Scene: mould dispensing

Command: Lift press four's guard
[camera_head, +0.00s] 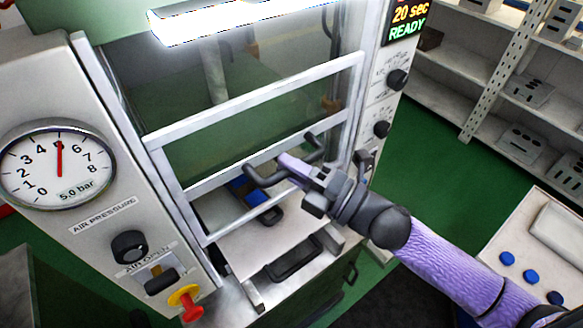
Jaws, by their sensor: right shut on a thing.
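The press guard (250,100) is a clear panel in a pale metal frame, set between the press's two side panels. A dark bar handle (261,180) sits low on the guard's front. My right gripper (287,168) comes in from the lower right and is shut on this handle; its fingers hide the handle's middle. Below the guard's lower rail, a blue thing (246,190) shows inside the press above a pale sliding plate (250,240) with a dark handle. My left gripper is not in view.
The left panel bears a pressure gauge (58,165) at about 5 bar and a red-and-yellow knob (185,301). A display (408,22) reads "20 sec READY". Grey shelves (455,60) with moulds stand at the right; a bench (520,240) with blue discs is lower right.

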